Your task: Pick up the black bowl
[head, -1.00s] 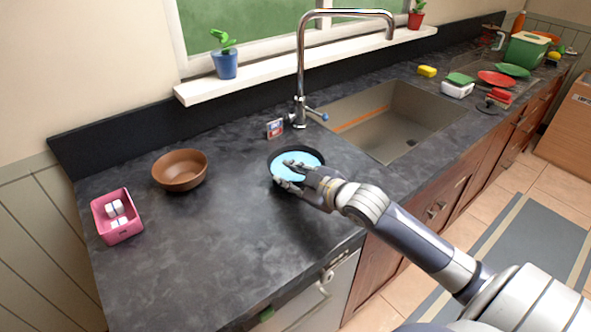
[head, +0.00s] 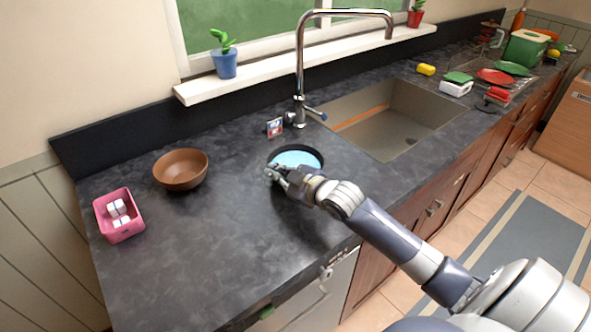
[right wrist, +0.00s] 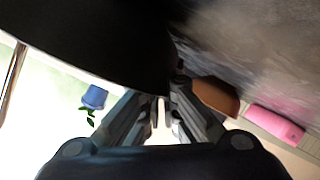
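The black bowl (head: 312,151) with a light blue inside stands on the dark counter in front of the faucet. The right arm hides its front side. My right gripper (head: 272,172) is at the bowl's front left rim, its fingers close together. In the right wrist view the bowl's dark wall (right wrist: 95,42) fills the upper left and reaches the fingertips (right wrist: 165,88). The fingers look shut on the rim, one on each side of the wall. My left gripper is not in view.
A brown bowl (head: 181,168) and a pink box (head: 119,231) with white pieces stand to the left. A small card-like item (head: 274,127) and the faucet (head: 300,75) are behind the bowl. The sink (head: 392,125) lies to the right. The front left counter is clear.

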